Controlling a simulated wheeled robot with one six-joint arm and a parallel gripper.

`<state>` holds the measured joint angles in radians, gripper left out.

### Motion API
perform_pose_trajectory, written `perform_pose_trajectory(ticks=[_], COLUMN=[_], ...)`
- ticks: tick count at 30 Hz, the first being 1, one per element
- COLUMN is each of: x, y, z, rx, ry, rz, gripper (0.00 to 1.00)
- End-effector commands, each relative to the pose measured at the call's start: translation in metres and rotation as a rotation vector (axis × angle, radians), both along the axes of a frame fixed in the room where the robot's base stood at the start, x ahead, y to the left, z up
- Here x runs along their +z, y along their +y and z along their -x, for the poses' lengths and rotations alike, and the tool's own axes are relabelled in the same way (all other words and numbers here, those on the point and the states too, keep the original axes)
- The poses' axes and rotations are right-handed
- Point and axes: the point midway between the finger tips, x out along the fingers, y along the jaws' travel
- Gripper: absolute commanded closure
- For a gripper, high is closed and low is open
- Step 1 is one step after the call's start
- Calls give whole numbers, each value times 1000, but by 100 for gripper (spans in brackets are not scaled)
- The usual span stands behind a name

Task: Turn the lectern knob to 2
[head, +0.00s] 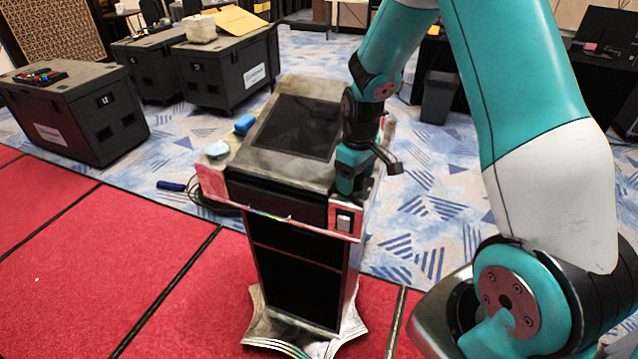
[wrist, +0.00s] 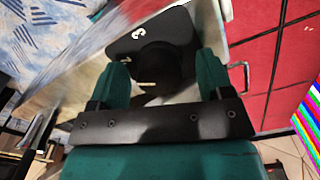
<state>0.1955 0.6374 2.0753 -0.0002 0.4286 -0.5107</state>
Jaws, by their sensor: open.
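The lectern (head: 270,164) stands upright in the middle of the head view, with a dark screen (head: 298,126) on its sloped top. My gripper (head: 347,188) is at the lectern's right front edge and hides the knob in that view. In the wrist view, the round black knob (wrist: 162,62) sits on a black plate (wrist: 176,25) with white numerals. A 3 is readable; another numeral at the left is partly hidden. My gripper (wrist: 163,66) is open, with one teal finger on each side of the knob. I cannot tell whether the fingers touch it.
A white rocker switch (head: 344,220) is on the lectern's front right. Black cases (head: 75,115) stand at the left. A black bin (head: 439,97) stands behind, right. Red flooring (head: 120,250) at the front left is clear.

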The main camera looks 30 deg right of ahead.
Motion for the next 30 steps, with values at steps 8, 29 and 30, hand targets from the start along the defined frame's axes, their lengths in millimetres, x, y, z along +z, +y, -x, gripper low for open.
perform_pose_trajectory(ticks=[8,29,30], x=[1,2,2], y=[0,0,1], z=[0,0,0], rx=[410,1456,1516], ry=[1,0,-1], rz=[-1,-1,-1], gripper=[27,27,27])
